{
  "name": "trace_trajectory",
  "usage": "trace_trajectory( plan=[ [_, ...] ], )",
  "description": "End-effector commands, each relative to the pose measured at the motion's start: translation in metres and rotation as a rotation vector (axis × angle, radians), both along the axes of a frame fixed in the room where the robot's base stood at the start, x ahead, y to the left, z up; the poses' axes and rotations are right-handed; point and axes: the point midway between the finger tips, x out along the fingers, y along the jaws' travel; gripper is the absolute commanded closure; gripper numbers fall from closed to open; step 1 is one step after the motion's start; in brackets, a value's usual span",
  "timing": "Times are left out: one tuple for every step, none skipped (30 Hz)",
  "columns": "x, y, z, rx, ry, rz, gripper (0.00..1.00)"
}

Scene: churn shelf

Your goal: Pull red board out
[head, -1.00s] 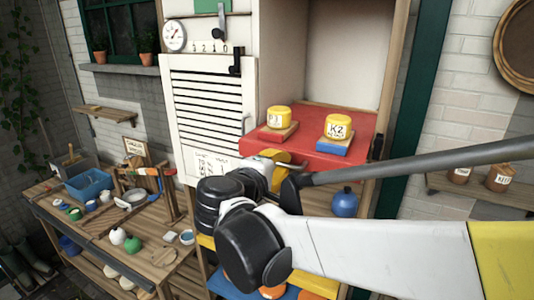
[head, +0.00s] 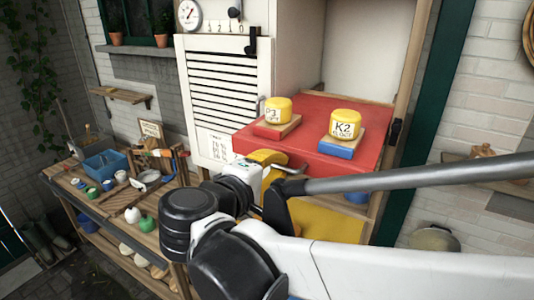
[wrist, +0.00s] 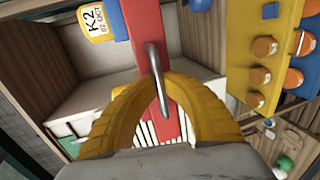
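The red board (head: 310,112) sticks out of the front of the tall cabinet in the head view. A yellow pot (head: 278,109) stands on a wood-and-red block on it, and a yellow pot marked K2 (head: 345,124) on a wood-and-blue block. My gripper (head: 284,164) is at the board's front edge. In the wrist view, the curved yellow fingers of my gripper (wrist: 163,85) close around the metal bar handle (wrist: 157,72) on the red front edge.
A yellow board (head: 335,219) lies below the red one; in the wrist view it carries several orange pots (wrist: 264,47). A white slatted door (head: 228,95) is left of the red board. A cluttered workbench (head: 120,197) stands further left.

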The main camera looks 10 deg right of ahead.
Motion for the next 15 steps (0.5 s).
trace_trajectory(
  plan=[
    [0.0005,0.0004,0.0011,-0.001,-0.002,0.001,1.00],
    [0.0005,0.0004,0.0011,-0.001,-0.002,0.001,0.84],
    [0.0005,0.0004,0.0011,-0.001,-0.002,0.001,0.72],
    [0.0005,0.0004,0.0010,-0.001,-0.002,0.001,0.68],
    [0.0005,0.0004,0.0010,-0.001,-0.002,0.001,0.68],
    [0.0004,0.0003,0.0009,-0.001,-0.002,0.001,0.68],
    [0.0004,0.0003,0.0008,-0.001,-0.002,0.001,0.68],
    [0.0004,0.0003,0.0008,-0.001,-0.002,0.001,0.68],
    [0.0004,0.0002,0.0007,0.000,-0.001,0.001,0.68],
    [0.0004,0.0002,0.0007,0.000,-0.001,0.001,0.68],
    [0.0004,0.0002,0.0006,0.000,-0.001,0.001,0.68],
    [0.0001,0.0004,0.0006,0.000,-0.001,0.001,0.68],
    [-0.0005,0.0010,0.0008,0.000,-0.001,0.001,0.68],
    [-0.0016,0.0019,0.0010,0.000,-0.001,0.001,0.68],
    [-0.0040,0.0039,0.0017,-0.001,0.000,0.002,0.68]
  ],
)
